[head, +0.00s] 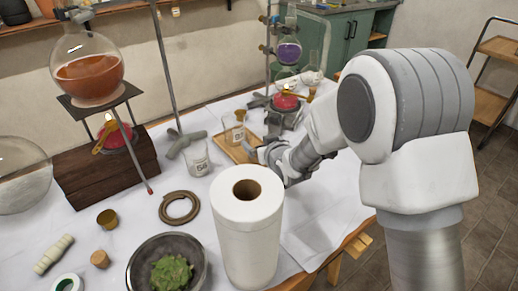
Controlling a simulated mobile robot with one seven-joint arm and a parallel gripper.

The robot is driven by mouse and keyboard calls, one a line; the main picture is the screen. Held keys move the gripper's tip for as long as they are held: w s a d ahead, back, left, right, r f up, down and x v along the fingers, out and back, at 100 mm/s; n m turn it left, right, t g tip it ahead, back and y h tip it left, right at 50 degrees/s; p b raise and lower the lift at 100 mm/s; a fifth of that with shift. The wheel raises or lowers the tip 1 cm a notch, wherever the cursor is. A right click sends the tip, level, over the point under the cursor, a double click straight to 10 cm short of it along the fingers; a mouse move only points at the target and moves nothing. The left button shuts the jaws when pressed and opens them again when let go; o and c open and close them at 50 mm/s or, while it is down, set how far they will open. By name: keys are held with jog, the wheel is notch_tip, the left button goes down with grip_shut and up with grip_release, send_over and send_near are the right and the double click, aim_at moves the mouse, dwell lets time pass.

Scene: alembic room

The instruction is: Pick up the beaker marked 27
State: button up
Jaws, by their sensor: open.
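One small glass beaker (196,158) stands on the white cloth left of centre, with a dark marking too small to read. A second beaker (234,133) stands on a wooden tray (231,152) behind and to the right, with amber-brown colour in it. I cannot tell which one is marked 27. My gripper (255,148) is at the tray's right side, to the right of the second beaker and a little nearer. It is open, small in the view, and its fingers are hard to make out. Its exact gap to the beaker is unclear.
A paper towel roll (248,240) stands in front of my gripper. A burner stand with a purple flask (288,52) is behind it. A round flask of orange liquid (88,75) on a stand, a rope ring (179,207) and a bowl (140,265) are to the left.

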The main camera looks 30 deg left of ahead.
jog(key=shift+x, duration=0.85)
jog(key=c, duration=1.2)
jog(key=shift+o, duration=0.2)
jog(key=shift+r, duration=0.1)
